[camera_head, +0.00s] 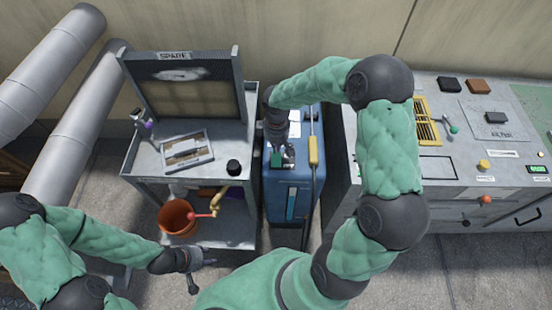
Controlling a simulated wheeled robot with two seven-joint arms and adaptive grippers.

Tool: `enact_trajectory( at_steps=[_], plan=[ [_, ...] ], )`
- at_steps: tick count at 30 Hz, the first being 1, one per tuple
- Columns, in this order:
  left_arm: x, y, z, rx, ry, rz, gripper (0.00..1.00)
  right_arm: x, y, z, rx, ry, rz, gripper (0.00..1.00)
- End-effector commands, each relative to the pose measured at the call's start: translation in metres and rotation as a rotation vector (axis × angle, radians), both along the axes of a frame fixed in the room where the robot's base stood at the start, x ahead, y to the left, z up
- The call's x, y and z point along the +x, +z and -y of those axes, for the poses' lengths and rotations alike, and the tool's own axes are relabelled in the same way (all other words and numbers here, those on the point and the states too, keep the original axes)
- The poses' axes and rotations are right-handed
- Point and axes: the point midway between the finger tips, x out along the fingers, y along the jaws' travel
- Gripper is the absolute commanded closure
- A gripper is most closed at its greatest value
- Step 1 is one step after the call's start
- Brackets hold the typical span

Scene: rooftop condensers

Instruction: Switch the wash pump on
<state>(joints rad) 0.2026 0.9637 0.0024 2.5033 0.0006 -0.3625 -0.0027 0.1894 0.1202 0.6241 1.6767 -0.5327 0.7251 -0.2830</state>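The blue unit (280,195) stands on the floor between the grey cart and the console, and looks like the wash pump. A yellow-handled wand (313,150) stands along its right side. A small green part (276,160) shows on top of it, beneath my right gripper. My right gripper (284,158) points down at the unit's top; its fingers are small and partly hidden, so contact and opening are unclear. My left gripper (204,276) is low, in front of the cart, with its fingers spread apart and empty.
An orange bucket (177,218) and a red-handled tool (203,215) are lower down. The console (460,160) stands right, partly behind my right arm.

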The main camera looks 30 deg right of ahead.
Motion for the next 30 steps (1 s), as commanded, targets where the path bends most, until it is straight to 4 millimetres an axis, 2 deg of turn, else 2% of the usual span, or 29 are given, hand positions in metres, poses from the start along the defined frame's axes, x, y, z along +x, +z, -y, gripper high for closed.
enact_trajectory(
  at_steps=[30],
  plan=[
    [0.0000,-0.0035,0.0000,0.000,0.000,0.000,0.60,0.0000,-0.0054,0.0000,0.000,0.000,0.000,1.00]
  ],
)
